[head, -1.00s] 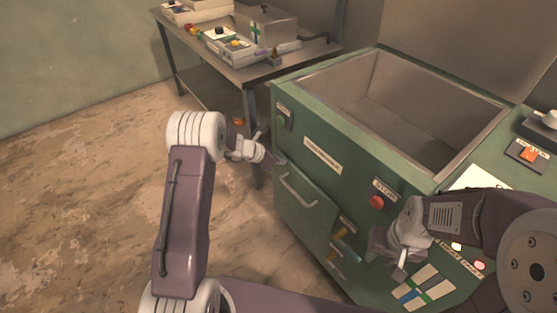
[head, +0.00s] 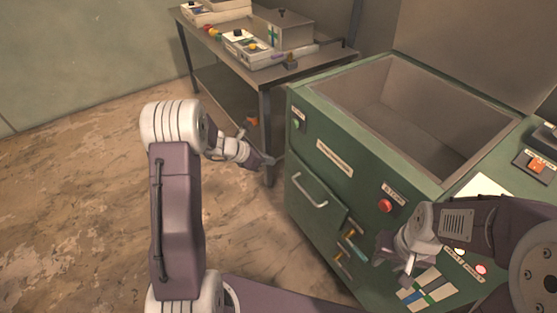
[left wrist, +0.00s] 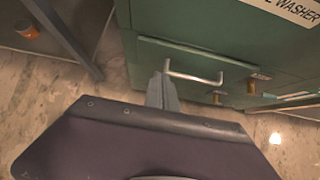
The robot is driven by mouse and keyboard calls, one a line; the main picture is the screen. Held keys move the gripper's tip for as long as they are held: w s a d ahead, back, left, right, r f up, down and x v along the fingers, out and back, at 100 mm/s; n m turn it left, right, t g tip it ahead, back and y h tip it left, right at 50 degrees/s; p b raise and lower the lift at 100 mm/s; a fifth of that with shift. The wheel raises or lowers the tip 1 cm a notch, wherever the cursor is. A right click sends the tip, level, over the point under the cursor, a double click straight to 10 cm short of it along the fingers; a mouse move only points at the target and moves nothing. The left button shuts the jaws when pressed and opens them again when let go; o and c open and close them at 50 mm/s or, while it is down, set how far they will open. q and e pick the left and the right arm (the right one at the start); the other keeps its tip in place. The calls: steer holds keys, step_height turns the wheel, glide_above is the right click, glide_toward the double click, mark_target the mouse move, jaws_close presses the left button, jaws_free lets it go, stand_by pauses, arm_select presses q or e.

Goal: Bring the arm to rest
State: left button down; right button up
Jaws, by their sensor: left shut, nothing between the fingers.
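My left arm reaches in from the left in the head view, bent at a white joint. Its gripper (head: 266,161) is shut and empty, in the air near the left edge of the green washer cabinet (head: 315,180). In the left wrist view the closed fingers (left wrist: 162,92) appear in front of the cabinet's drawer handle (left wrist: 195,77); I cannot tell whether they touch it. My right gripper (head: 386,249) is by the cabinet's front, below the red stop button (head: 386,206). Its fingers are too unclear to judge.
The cabinet has an open, empty-looking basin (head: 400,105) on top. A metal table (head: 280,70) with boxes and instruments stands behind, at the upper left. An orange object (left wrist: 27,29) sits on its lower shelf. The floor (head: 70,200) at left is clear.

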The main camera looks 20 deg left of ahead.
arm_select(q)
steer(key=shift+s+a+r, duration=0.25)
steer(key=shift+s+r, duration=0.1)
steer(key=shift+s, duration=0.05)
steer(key=shift+d, duration=0.1)
